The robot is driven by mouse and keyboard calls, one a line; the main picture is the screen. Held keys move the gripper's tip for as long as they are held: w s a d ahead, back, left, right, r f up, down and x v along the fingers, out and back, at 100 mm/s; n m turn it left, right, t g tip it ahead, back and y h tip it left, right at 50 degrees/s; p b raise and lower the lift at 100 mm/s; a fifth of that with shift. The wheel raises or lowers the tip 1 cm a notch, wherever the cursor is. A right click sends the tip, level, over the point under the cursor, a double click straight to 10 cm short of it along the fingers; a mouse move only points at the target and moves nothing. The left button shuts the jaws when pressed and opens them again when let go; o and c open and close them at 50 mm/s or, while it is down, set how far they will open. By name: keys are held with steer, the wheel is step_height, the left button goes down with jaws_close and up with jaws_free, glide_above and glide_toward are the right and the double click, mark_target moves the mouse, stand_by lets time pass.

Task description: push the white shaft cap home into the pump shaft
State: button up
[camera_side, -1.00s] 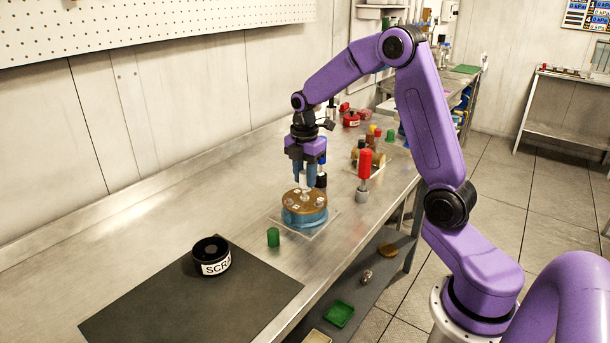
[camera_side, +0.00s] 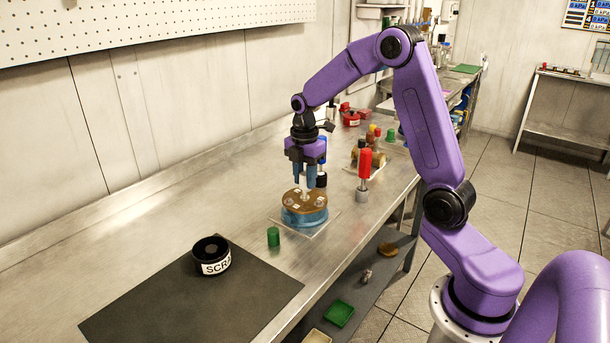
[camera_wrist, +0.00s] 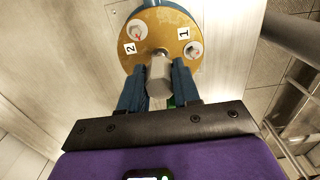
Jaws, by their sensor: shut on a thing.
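My gripper (camera_side: 305,182) points down over the pump (camera_side: 304,215), a round tan-topped body with a blue side on a pale plate. It is shut on the white shaft cap (camera_wrist: 159,73), which looks pale grey in the wrist view, between the two blue fingers (camera_wrist: 157,90). The cap stands upright over the middle of the tan top (camera_wrist: 150,28). A small dark spot shows at its far edge. The cap's lower end is partly hidden, so I cannot tell how deep it sits in the shaft. The top carries labels 1 and 2 beside pale fittings.
A green cylinder (camera_side: 273,237) stands in front of the pump. A red-handled tool (camera_side: 364,165) stands to its right, near the table edge. A black scrap bin (camera_side: 211,257) sits on the dark mat (camera_side: 190,305). The steel table left of the pump is clear.

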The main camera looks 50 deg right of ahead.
mark_target(304, 174)
steer(key=shift+f, duration=1.4)
steer(key=o, duration=1)
steer(key=shift+c, duration=0.2)
step_height(304, 174, up, 18)
steer(key=shift+a+f, duration=0.15)
steer(key=shift+f, duration=0.1)
